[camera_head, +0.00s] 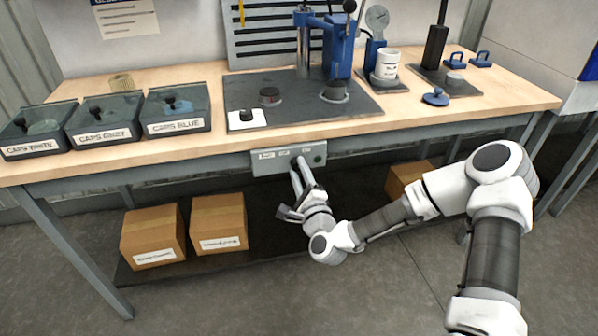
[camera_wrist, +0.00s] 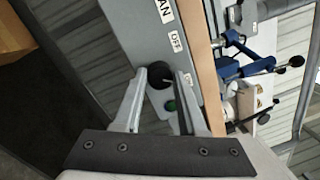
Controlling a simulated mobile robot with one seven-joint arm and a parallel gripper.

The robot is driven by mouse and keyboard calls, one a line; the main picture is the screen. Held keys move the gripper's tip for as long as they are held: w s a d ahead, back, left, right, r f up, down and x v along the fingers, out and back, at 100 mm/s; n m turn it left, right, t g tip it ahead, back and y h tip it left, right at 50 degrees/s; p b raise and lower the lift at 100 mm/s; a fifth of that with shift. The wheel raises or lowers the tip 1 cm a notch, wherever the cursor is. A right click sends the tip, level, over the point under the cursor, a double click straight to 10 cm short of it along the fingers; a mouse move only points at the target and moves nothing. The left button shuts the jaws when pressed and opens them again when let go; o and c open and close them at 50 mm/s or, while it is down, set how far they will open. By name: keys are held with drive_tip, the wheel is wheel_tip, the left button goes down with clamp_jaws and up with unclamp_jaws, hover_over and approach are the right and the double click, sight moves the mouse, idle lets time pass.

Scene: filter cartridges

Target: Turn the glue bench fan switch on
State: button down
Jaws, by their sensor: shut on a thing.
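The grey fan switch panel (camera_head: 262,167) is fixed under the front edge of the workbench. In the wrist view the panel (camera_wrist: 130,30) shows labels reading "FAN" (camera_wrist: 164,11), "OFF" (camera_wrist: 175,41) and, partly hidden, "ON" (camera_wrist: 188,80). The black switch knob (camera_wrist: 158,76) sits between my fingertips. A thin pale mark on it seems to point towards the "ON" side, though a finger partly covers it. My gripper (camera_wrist: 162,80) is shut on the knob; in the head view my gripper (camera_head: 301,170) reaches up to the panel. A green button or lamp (camera_wrist: 170,105) lies beside the knob.
The workbench top (camera_head: 190,143) carries lidded cap bins (camera_head: 180,127), a dark mat (camera_head: 300,115) with a blue press (camera_head: 340,55), and a white cup (camera_head: 386,65). Cardboard boxes (camera_head: 153,250) stand on the lower shelf. Space in front of the panel is clear except for my arm.

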drive_tip(key=shift+c, duration=2.4)
unclamp_jaws()
drive_tip(key=shift+s, duration=0.1)
drive_tip(key=p+v, duration=0.4)
drive_tip(key=v, duration=1.3)
drive_tip(key=shift+s, duration=0.1)
